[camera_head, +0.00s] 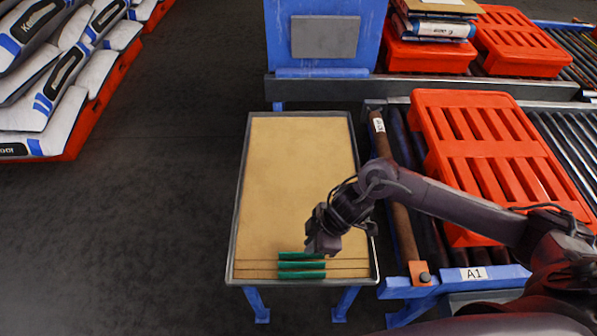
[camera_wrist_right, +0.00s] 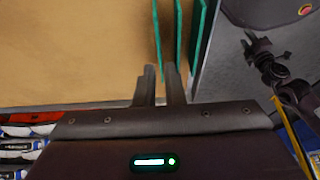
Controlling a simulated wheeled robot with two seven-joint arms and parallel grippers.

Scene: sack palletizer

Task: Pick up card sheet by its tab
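Tan card sheets (camera_head: 297,180) lie stacked in a metal-rimmed stand, and the top one also fills the left of the wrist view (camera_wrist_right: 75,50). Three green tabs show at their front edge: the top tab (camera_head: 300,256), a middle tab (camera_head: 302,266) and a lower tab (camera_head: 302,275). My right gripper (camera_head: 318,248) is over the front edge, by the right end of the top tab. In the right wrist view its two fingers (camera_wrist_right: 160,72) stand a narrow gap apart, with the nearest green tab (camera_wrist_right: 158,48) lined up with the gap. Contact cannot be told. My left gripper is out of view.
A roller conveyor with a red pallet (camera_head: 490,150) and an A1 label (camera_head: 473,273) stands right of the stand. A blue panel (camera_head: 322,60) rises behind it. Sacks (camera_head: 60,85) are stacked on red pallets at far left. The floor (camera_head: 150,220) left of the stand is clear.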

